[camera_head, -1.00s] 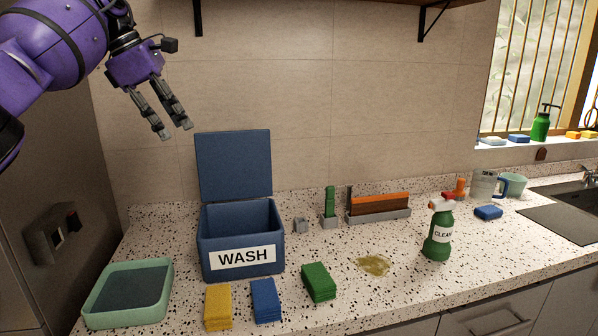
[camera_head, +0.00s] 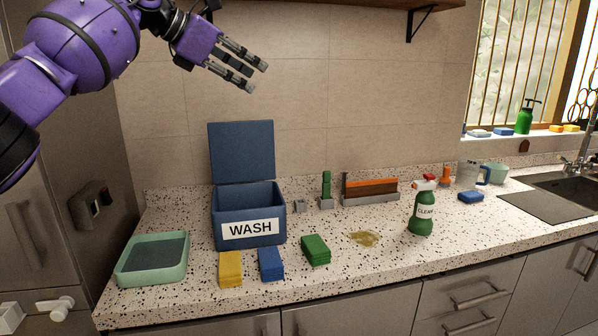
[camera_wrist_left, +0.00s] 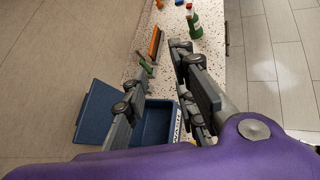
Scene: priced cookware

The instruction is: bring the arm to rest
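My left gripper (camera_head: 259,78) is raised high in front of the tiled wall, above the blue WASH box, with its fingers pointing right and slightly down. Its fingers are apart with nothing between them, and in the left wrist view the open fingers (camera_wrist_left: 155,75) show over the counter and the box. My purple left arm comes in from the upper left. My right gripper does not show in either view.
The open-lidded WASH box (camera_head: 249,230) stands on the speckled counter beside a green tray (camera_head: 153,259). Yellow (camera_head: 230,268), blue (camera_head: 271,263) and green (camera_head: 316,250) sponges lie in front. A spray bottle (camera_head: 422,210) stands right of a yellowish spill (camera_head: 364,238). A shelf hangs above.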

